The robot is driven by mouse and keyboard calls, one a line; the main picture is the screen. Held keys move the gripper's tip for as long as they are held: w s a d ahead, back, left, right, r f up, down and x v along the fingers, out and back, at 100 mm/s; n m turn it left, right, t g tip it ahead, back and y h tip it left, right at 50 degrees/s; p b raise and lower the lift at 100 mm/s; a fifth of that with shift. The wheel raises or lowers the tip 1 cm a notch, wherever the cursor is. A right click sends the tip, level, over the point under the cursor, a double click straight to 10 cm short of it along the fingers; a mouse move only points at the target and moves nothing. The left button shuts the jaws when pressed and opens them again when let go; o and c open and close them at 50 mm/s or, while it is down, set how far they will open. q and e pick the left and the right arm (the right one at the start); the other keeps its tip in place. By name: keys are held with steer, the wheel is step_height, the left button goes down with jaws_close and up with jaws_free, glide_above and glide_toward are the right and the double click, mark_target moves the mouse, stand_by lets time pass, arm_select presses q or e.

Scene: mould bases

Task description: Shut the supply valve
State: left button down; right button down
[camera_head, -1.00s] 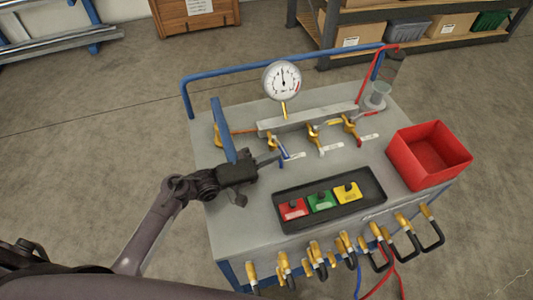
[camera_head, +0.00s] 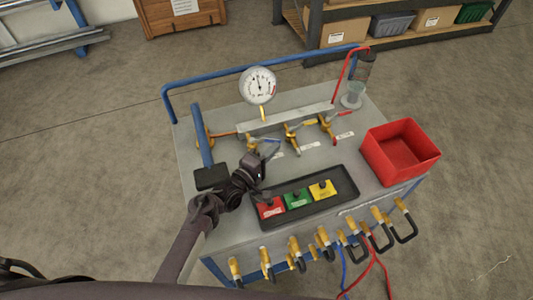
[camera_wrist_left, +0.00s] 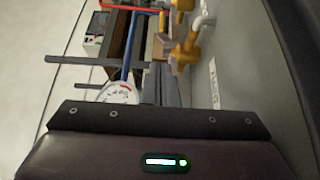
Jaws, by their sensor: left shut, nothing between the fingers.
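Three brass valves stand in a row at the back of the grey bench top. The middle one (camera_head: 291,137) has a grey handle, and the right one (camera_head: 326,124) a red handle. White labels lie by them, too small to read, so I cannot tell which one is named supply.
A pressure gauge (camera_head: 258,85) rises behind the valves. A black tray (camera_head: 341,179) with coloured blocks lies in front, a red bin (camera_head: 401,152) at the right. Hose fittings (camera_head: 322,237) line the front edge.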

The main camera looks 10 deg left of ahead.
mark_target(277, 140)
arm_select(q)
steer(key=shift+x, duration=0.95)
steer(key=shift+w+d+b, duration=0.1)
steer(key=shift+w+b, duration=0.45)
steer(key=shift+w, duration=0.45)
arm_select(e)
steer(key=shift+d+f, duration=0.6)
steer(key=shift+d, duration=0.05)
arm_select(q)
steer(key=shift+w, duration=0.1)
steer(key=b+v, duration=0.1)
steer(key=v, duration=0.7)
arm_select(e)
steer(key=shift+a+f, duration=0.25)
steer(key=shift+f, duration=0.2)
